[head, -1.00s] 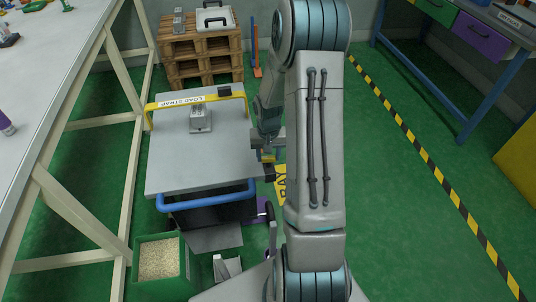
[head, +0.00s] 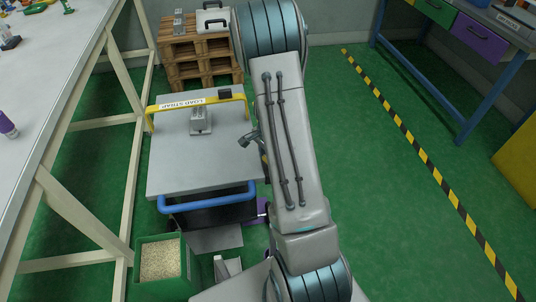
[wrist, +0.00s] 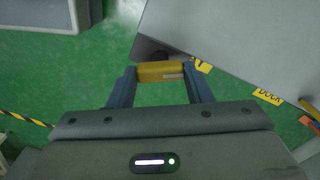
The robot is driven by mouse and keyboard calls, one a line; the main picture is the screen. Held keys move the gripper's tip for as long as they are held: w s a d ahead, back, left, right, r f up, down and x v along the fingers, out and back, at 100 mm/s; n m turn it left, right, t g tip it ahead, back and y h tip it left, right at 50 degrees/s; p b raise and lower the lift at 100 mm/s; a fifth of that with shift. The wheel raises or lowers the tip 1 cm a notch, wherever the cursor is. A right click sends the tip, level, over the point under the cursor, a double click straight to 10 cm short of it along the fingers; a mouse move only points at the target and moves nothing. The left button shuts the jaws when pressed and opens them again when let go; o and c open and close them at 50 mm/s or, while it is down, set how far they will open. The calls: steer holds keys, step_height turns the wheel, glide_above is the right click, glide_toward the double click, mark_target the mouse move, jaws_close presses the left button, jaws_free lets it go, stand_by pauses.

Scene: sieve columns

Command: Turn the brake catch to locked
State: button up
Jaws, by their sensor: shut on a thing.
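The cart has a grey deck (head: 190,170) and a blue handle bar (head: 207,197) at its near side. In the wrist view, the deck edge (wrist: 235,40) slants across the upper right. A yellow bar (wrist: 160,71), which looks like the brake catch lever, sits between the two blue-grey fingers of my gripper (wrist: 160,78). The gripper is shut on it, beside the deck edge. In the head view, my arm hides most of the gripper and catch at the cart's right side. I cannot read the catch's setting.
A green bin of grains (head: 160,262) stands near left, a workbench (head: 55,90) at left, pallets (head: 190,65) behind. Green floor (head: 370,200) at right is clear up to a striped line (head: 420,150).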

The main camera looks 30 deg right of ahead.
steer(key=m+p, duration=0.2)
steer(key=m, duration=0.3)
steer(key=shift+r+m+p, duration=0.1)
steer(key=shift+m+p, duration=0.2)
steer(key=shift+w, duration=0.1)
stand_by(0.4)
steer(key=o, duration=1)
step_height(320, 180, up, 14)
steer(key=p, duration=0.3)
steer(key=shift+p, duration=0.3)
